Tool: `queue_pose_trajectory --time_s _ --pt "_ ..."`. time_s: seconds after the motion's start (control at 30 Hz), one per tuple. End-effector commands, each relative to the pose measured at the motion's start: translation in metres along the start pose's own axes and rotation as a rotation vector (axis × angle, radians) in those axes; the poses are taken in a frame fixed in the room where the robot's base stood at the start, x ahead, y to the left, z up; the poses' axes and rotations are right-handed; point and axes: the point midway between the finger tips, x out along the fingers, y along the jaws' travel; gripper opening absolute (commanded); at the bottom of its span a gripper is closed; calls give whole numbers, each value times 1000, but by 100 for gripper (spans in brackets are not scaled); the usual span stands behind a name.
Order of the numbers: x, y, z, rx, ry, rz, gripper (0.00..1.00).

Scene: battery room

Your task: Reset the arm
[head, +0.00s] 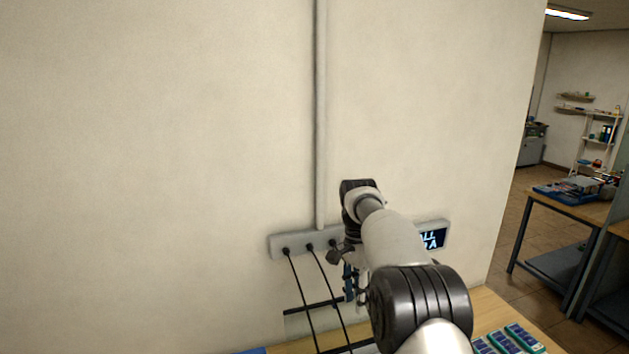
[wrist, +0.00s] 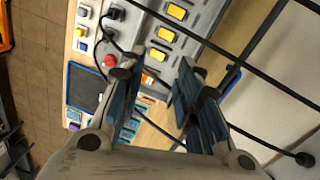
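My arm (head: 400,240) reaches forward over the bench toward the wall. In the head view my gripper (head: 350,283) hangs below the wrist, mostly hidden behind the arm. In the wrist view my gripper (wrist: 155,72) has its two blue-padded fingers apart, with bench surface visible between them. Nothing shows held between the fingers. A black cable passes close to the fingers; I cannot tell if it touches them.
A grey wall strip (head: 290,241) has black cables hanging from it. A lit display (head: 434,238) is beside my arm. A grey panel with yellow switches (wrist: 168,34) and a red button (wrist: 109,61) is near the fingers. Green-edged packs (head: 507,341) lie on the bench.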

Motion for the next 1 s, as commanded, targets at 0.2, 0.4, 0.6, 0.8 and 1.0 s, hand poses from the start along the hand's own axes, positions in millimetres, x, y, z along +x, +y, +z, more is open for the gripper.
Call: queue_pose_trajectory --time_s 0.2,0.4,0.6,0.8,1.0 --pt "-31 38 9 -148 31 -73 31" --pt "-48 100 31 -341 85 -151 31" --pt "-39 171 60 -532 156 -219 31" --pt "0 244 93 -721 246 -274 31" --pt "64 308 126 -898 346 -310 31"
